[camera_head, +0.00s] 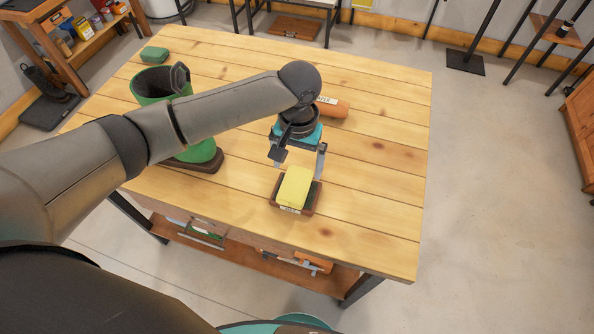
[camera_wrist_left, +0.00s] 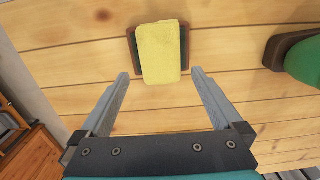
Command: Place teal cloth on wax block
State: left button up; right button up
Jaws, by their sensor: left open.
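A yellow block (camera_head: 295,187), perhaps the wax block, lies slightly askew on a small brown tray (camera_head: 275,197) with a dark green inner surface and a white label at its front. The yellow block also shows in the left wrist view (camera_wrist_left: 159,52), on the brown tray (camera_wrist_left: 132,50). A small teal-green folded piece (camera_head: 154,54), perhaps the teal cloth, lies at the table's back left corner. My left gripper (camera_head: 299,170) is open and empty just above and behind the yellow block; in the left wrist view its fingers (camera_wrist_left: 160,73) are apart. My right gripper is out of view.
An orange-brown labelled object (camera_head: 334,108) lies behind my gripper. The table's right side is clear. Tools lie on the shelf below.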

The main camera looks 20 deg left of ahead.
aim_at(298, 180)
pick_arm(q)
notch_tip(298, 180, up, 7)
jog(key=shift+f+p, duration=0.2)
jog(key=shift+p, duration=0.1)
dwell(1.3)
